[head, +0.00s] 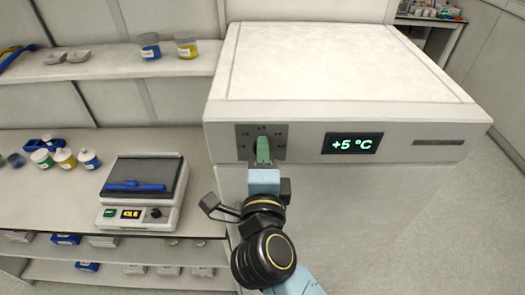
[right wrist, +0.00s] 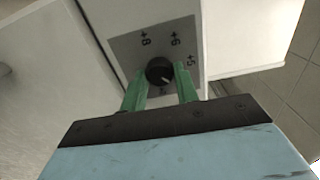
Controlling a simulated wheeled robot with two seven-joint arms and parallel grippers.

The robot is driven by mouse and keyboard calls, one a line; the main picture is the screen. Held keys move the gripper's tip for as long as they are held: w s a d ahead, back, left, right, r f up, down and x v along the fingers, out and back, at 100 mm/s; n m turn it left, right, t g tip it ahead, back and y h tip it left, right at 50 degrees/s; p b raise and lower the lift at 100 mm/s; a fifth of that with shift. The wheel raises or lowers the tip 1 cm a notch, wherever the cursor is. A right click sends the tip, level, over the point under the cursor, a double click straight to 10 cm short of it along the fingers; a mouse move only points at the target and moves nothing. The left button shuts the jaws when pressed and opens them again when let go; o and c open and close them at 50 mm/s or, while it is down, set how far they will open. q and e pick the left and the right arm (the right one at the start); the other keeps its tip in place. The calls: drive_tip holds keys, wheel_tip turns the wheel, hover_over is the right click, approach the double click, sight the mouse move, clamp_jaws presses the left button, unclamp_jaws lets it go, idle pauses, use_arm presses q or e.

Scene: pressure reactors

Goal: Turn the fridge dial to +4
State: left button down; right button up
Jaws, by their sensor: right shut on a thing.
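The fridge (head: 340,75) is a white box with a dark display (head: 351,144) reading +5 °C. The dial's grey scale plate (head: 279,130) is at the left of its front. In the right wrist view the black dial knob (right wrist: 160,70) has a white pointer line and marks such as +8, +6 and +5 around it. My right gripper (head: 263,150) is at the dial, its green fingers either side of the knob and shut on it; they also show in the right wrist view (right wrist: 160,88). The fingers hide part of the scale. My left gripper is not in view.
A grey device (head: 143,193) with an IDLE display and a blue item on top stands on the bench at left. Floor is free right of the fridge.

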drive_tip(key=shift+m, duration=0.3)
drive_tip(key=o, duration=1)
drive_tip(key=shift+c, duration=0.2)
